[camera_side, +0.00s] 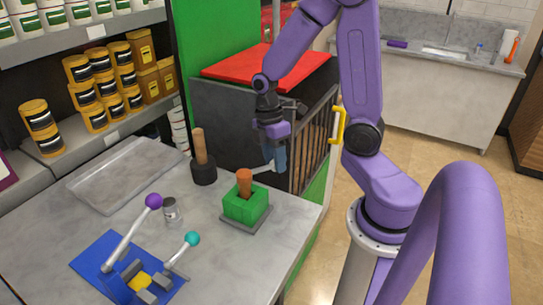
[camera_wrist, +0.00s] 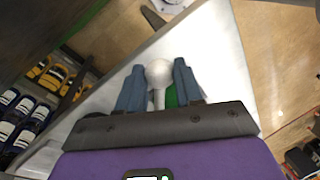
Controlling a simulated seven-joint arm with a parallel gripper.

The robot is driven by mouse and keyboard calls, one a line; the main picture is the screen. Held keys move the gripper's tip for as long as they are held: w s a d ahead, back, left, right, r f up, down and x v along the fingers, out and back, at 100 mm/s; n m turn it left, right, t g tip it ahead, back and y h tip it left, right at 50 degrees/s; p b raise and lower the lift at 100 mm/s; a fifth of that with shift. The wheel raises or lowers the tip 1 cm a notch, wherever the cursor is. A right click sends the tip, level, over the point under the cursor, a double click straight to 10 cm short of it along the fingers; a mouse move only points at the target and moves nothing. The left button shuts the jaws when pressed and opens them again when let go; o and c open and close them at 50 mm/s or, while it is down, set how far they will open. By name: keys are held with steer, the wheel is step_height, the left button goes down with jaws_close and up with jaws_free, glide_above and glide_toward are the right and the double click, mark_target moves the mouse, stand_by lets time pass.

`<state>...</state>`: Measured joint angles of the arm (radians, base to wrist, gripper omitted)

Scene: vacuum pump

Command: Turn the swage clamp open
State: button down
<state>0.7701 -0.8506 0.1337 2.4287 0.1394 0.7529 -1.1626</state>
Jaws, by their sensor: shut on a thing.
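My gripper (camera_side: 272,158) hangs in the side view in front of the dark cabinet, beyond the green block. In the wrist view its blue fingers (camera_wrist: 160,85) are closed around a white round knob (camera_wrist: 158,72) on a short pale stem. A piece of this pale handle (camera_side: 263,168) shows beside the fingers in the side view. What it joins is hidden, and I cannot tell for sure which part is the swage clamp. A green block (camera_side: 240,207) with an orange-brown peg stands below on the table.
A blue plate (camera_side: 92,262) with purple- and teal-knobbed levers lies at the table's front. A small can (camera_side: 171,212), a dark base with wooden handle (camera_side: 203,172) and a clear tray (camera_side: 92,196) stand nearby. The dark cabinet (camera_side: 225,125) is close behind my gripper.

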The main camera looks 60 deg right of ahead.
steer(key=m, duration=0.1)
steer(key=s+a+m, duration=0.1)
steer(key=m, duration=0.1)
steer(key=shift+s+a, duration=0.15)
steer(key=shift+s, duration=0.1)
steer(key=shift+s+a+m+t+y, duration=0.25)
steer(key=shift+a+m, duration=0.6)
steer(key=shift+m, duration=0.45)
steer(key=shift+s+a+m+t+y, duration=0.15)
steer(key=shift+s+a+m+t, duration=0.2)
steer(key=shift+a+m, duration=0.7)
steer(key=shift+s+a+m+t+y, duration=0.2)
steer(key=shift+s+a+m, duration=0.3)
steer(key=shift+m, duration=1.05)
steer(key=shift+w+a, duration=0.15)
steer(key=c, duration=0.8)
jaws_free()
steer(key=shift+o, duration=0.2)
steer(key=d+r, duration=0.3)
steer(key=r, duration=1.4)
steer(key=shift+w+d, duration=0.15)
steer(key=shift+w, duration=0.1)
